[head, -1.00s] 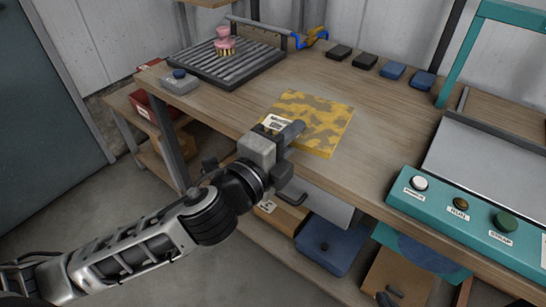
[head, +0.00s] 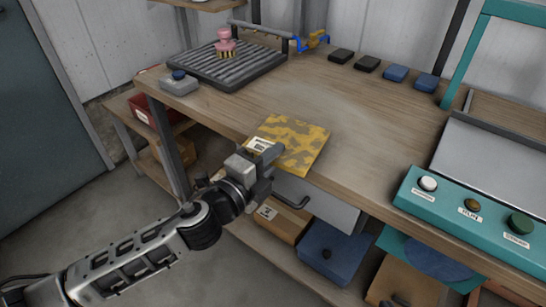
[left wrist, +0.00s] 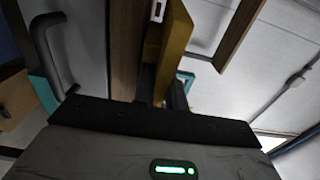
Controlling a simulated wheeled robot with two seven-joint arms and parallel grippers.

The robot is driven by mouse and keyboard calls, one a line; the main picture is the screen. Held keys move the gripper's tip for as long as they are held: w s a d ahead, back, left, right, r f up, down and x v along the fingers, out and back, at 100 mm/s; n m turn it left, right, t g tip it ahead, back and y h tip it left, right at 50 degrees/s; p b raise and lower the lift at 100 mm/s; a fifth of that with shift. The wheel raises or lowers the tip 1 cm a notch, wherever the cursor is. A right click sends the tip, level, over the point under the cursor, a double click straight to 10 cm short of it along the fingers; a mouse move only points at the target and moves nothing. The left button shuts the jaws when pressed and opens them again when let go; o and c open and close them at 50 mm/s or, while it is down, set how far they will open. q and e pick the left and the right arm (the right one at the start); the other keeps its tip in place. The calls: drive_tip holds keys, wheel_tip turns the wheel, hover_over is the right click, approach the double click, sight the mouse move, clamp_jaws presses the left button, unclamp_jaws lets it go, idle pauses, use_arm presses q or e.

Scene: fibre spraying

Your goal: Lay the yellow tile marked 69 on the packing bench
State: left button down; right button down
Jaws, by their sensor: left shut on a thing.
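A flat square tile with a mottled yellow and brown face (head: 298,145) is at the front edge of the wooden packing bench (head: 370,155). It carries a small white label near the gripper; I cannot read the number. My left gripper (head: 263,165) is shut on the tile's near left side. The left wrist view shows the tile edge-on (left wrist: 178,40), running away from the jaws (left wrist: 168,92), close to brown wood. I cannot tell whether the tile touches the bench top or is just above it. My right gripper is not in view.
A grey roller rack (head: 225,65) with a pink-topped stamp (head: 225,46) is at the back left. A grey box with a blue button (head: 179,82) stands at the left corner. A teal button panel (head: 470,215) is at right. The bench middle is clear.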

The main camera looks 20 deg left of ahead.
use_arm(q)
drive_tip(key=shift+f, duration=0.1)
drive_tip(key=c, duration=1.5)
unclamp_jaws()
drive_tip(key=shift+o, duration=0.2)
